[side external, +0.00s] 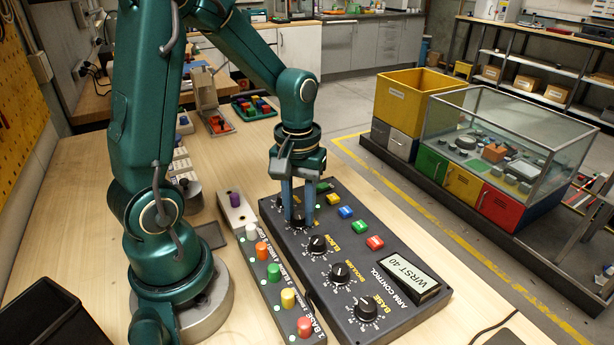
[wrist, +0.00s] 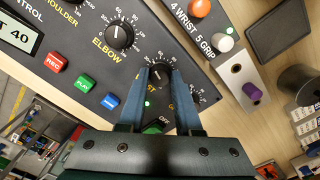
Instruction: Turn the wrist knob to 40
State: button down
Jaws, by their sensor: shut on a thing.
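The black control panel (side external: 392,272) lies on the wooden bench, with a row of black knobs. My gripper (side external: 298,213) reaches straight down, its two blue fingers closed on the wrist knob (side external: 299,221). In the wrist view my gripper (wrist: 161,74) has one finger on each side of the wrist knob (wrist: 161,78), whose pointer I cannot read. The panel's display (side external: 408,272) reads "WRST 40"; its end, "T 40", shows in the wrist view (wrist: 17,36).
The elbow knob (side external: 317,243) sits close beside the held knob. Coloured buttons, such as the blue one (side external: 346,212), line the panel. A narrow strip with a white button (side external: 251,231) and other coloured buttons lies alongside. A block bears a purple knob (side external: 235,199).

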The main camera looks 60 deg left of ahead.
aim_at(301, 215)
jog(key=c, duration=0.6)
grip_release()
jog(key=shift+r, duration=2.65)
jog(key=shift+w+d+r, duration=0.1)
jog(key=s+d+r+m+t, duration=0.5)
jog(key=s+d+m, duration=0.1)
jog(key=d+m, duration=0.1)
jog(key=shift+d+m+t, duration=0.25)
jog(key=shift+m+t, duration=0.05)
jog(key=shift+m, duration=0.3)
